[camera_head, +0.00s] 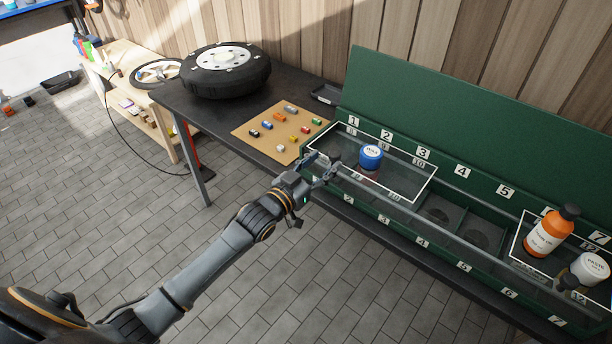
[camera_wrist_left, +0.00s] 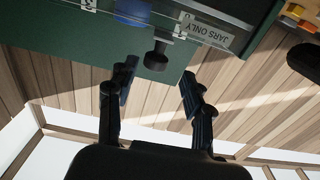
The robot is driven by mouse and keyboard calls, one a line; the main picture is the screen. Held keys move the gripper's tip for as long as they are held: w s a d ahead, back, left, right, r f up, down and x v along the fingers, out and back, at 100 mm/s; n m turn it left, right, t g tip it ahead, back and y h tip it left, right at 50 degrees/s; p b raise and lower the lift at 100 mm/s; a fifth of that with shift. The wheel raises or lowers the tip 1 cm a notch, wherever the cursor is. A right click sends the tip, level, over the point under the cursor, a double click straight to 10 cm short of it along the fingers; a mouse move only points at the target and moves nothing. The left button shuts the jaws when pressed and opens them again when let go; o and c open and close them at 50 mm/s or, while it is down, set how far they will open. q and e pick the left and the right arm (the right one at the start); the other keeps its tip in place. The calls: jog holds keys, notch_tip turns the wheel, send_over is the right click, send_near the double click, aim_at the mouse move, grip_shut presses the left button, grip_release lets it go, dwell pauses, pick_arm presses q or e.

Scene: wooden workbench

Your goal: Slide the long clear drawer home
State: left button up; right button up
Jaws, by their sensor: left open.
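The long clear drawer (camera_head: 408,187), edged in white, lies over the left compartments of the green case (camera_head: 465,118). My left gripper (camera_head: 328,168) is at the drawer's front left. In the left wrist view the gripper (camera_wrist_left: 159,73) is open, its fingers apart. A dark knob (camera_wrist_left: 156,55) shows between and just beyond the fingertips; I cannot tell whether they touch it. Beside the knob is a "JARS ONLY" label (camera_wrist_left: 207,34). The head view hides the knob behind my gripper. My right gripper is not in view.
A second white-edged clear tray at the right holds an orange bottle (camera_head: 550,232) and a white jar (camera_head: 589,269). Numbered compartments between them look open. A tyre (camera_head: 225,70) and a board of small coloured parts (camera_head: 278,131) lie on the dark bench to the left.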

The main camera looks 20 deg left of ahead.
pick_arm(q)
jog(key=v, duration=0.7)
jog(key=shift+a, duration=0.1)
jog(key=s+a+f+n+g+y, duration=0.15)
jog(key=s+f, duration=0.25)
jog(key=f, duration=0.7)
jog(key=s+a+f+g+y, duration=0.2)
jog(key=s+f+g, duration=0.1)
jog(key=f, duration=0.8)
jog(key=s+a+f+g+y, duration=0.15)
jog(key=s+f, duration=0.25)
jog(key=f, duration=0.7)
jog(key=s+f+g, duration=0.5)
jog(key=s+f, duration=0.8)
jog(key=s, duration=0.1)
jog(key=s+d+f+g, duration=0.1)
jog(key=s+f, duration=0.3)
jog(key=s, duration=0.7)
jog(key=s+d+f+g, duration=0.1)
jog(key=s+f+g, duration=0.3)
jog(key=s, duration=0.8)
jog(key=shift+d+f+y, duration=0.25)
jog(key=shift+d+y, duration=0.05)
jog(key=shift+d, duration=0.05)
